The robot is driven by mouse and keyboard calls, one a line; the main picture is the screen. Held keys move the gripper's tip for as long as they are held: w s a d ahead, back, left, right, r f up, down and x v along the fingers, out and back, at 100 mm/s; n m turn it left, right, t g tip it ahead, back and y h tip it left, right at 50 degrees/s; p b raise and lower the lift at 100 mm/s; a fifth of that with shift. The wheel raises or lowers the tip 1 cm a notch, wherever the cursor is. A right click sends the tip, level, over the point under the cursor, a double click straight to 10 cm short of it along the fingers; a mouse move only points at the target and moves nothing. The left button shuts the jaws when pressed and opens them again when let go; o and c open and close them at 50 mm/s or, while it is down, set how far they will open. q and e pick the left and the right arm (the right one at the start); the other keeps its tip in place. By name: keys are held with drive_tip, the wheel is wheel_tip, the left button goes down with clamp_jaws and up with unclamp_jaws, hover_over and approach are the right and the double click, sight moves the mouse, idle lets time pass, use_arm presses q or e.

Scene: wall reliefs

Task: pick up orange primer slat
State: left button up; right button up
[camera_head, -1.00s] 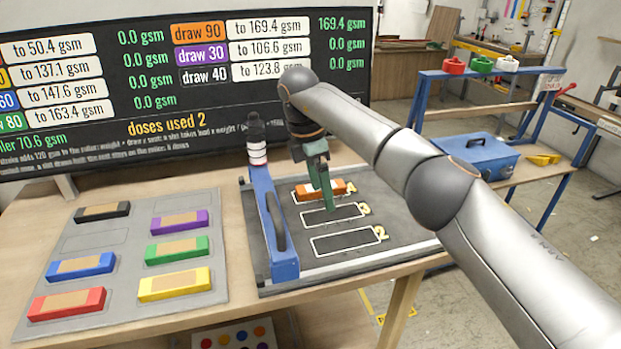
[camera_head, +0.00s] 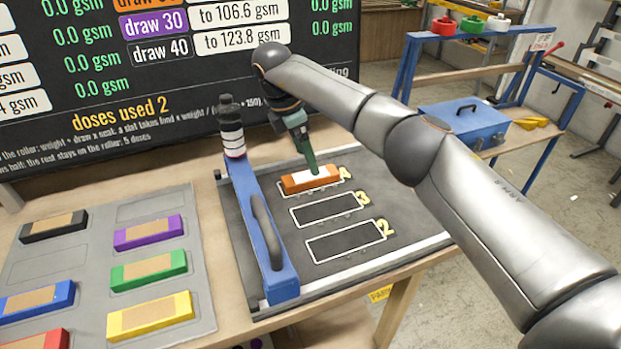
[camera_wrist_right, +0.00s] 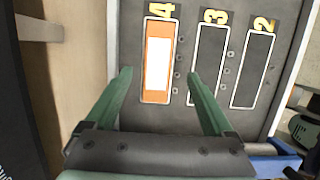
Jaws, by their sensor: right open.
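The orange primer slat (camera_head: 311,181) lies flat in the outlined slot marked 4 on the dark board, its top largely white. It also shows in the right wrist view (camera_wrist_right: 147,76), inside the slot outline. My right gripper (camera_head: 309,162) is above the slat in the head view and partly overlaps it. In the right wrist view its two green fingers (camera_wrist_right: 160,75) are spread wide with nothing between them, and the slat appears ahead of and between the tips. Whether the tips touch the slat cannot be told. My left gripper is not in view.
A blue bar (camera_head: 250,222) with a dark handle crosses the board's left side, with a dark bottle (camera_head: 232,130) at its far end. Slots 3 and 2 are empty. A grey tray (camera_head: 200,296) holds several coloured slats at left. A blue toolbox (camera_head: 468,130) sits right.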

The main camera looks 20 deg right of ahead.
sight(310, 175)
drive_tip(key=x, duration=0.5)
drive_tip(key=shift+w+a+f, duration=0.15)
drive_tip(key=shift+f, duration=0.25)
drive_tip(key=shift+c, duration=0.2)
clamp_jaws()
